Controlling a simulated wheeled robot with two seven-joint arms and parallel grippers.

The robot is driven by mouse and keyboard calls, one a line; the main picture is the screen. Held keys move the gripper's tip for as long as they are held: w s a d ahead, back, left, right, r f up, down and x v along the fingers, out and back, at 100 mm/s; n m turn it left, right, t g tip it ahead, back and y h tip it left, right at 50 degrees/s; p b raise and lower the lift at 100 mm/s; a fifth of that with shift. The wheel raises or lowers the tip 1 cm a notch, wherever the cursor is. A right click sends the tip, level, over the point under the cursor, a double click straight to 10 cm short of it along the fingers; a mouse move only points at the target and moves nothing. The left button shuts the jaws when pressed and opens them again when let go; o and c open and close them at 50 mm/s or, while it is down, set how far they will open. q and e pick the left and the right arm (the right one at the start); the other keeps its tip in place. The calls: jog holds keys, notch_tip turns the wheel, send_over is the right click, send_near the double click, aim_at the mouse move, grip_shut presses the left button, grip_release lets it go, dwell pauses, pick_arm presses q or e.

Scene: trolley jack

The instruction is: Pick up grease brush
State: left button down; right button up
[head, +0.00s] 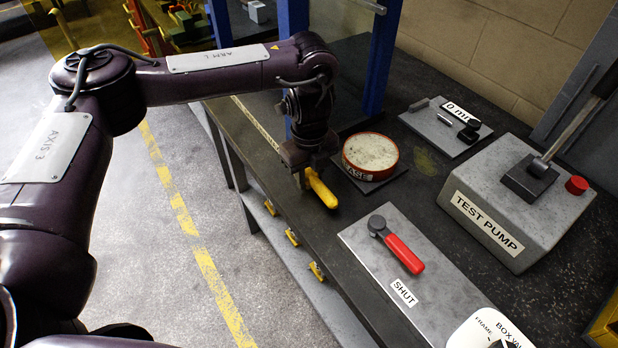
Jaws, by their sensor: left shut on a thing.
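The grease brush (321,188) shows as a yellow handle at the front left of the dark bench, just left of the round grease tin (371,153). My left gripper (306,174) comes down from above and is shut on the brush at the upper end of the visible handle. The gripper hides the rest of the brush. I cannot tell whether the brush touches the bench top. The tin is red-rimmed with a pale top and a partly hidden label, and sits on a dark square plate. My right gripper is not in view.
Right of the brush is a grey plate with a red-handled lever (404,254) marked SHUT. The test pump (504,207) stands at the right, with a small gauge plate (446,127) behind. Blue posts (380,58) rise behind the tin.

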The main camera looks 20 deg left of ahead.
pick_arm(q)
jog(key=shift+w+r, duration=0.1)
jog(key=shift+r, duration=0.8)
jog(key=s+d+b, duration=0.1)
jog(key=s+d, duration=0.1)
jog(key=s, duration=0.6)
jog(key=s+d+b, duration=0.1)
jog(key=s+d, duration=0.2)
jog(key=s, duration=0.6)
jog(key=shift+s, duration=0.3)
